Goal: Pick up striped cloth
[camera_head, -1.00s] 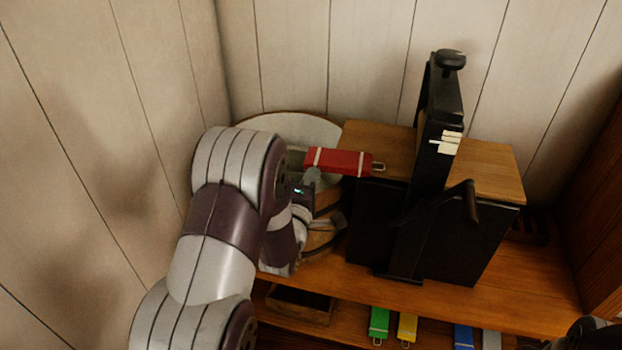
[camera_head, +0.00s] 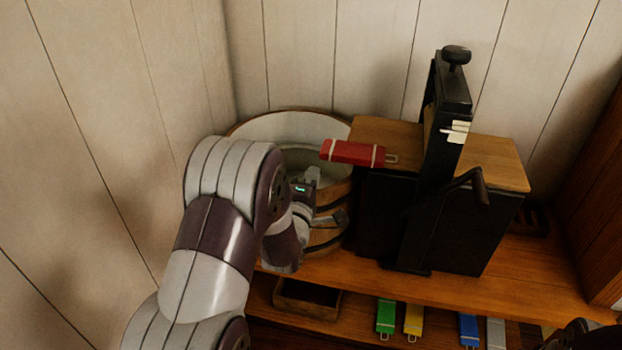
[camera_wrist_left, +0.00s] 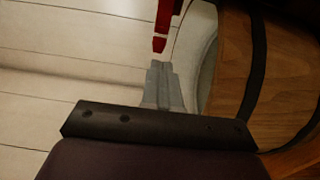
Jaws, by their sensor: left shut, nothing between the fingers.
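A red oblong piece with pale bands and a metal loop at its right end (camera_head: 352,153) lies across the tub's right rim and the left edge of a wooden top. It is the only banded thing near my gripper; I cannot tell if it is cloth. My left gripper (camera_head: 312,174) is shut and empty, in front of the tub's opening, just below and left of the red piece's left end. In the left wrist view the shut fingertips (camera_wrist_left: 160,66) point at the red piece (camera_wrist_left: 163,22), with a small gap showing between them. My right gripper is not seen.
A round wooden tub (camera_head: 334,196) stands in the corner behind my left arm. A black press with a crank (camera_head: 440,215) stands right of it. The shelf below holds an open box (camera_head: 307,299) and green (camera_head: 386,317), yellow (camera_head: 413,320) and blue (camera_head: 468,330) pieces.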

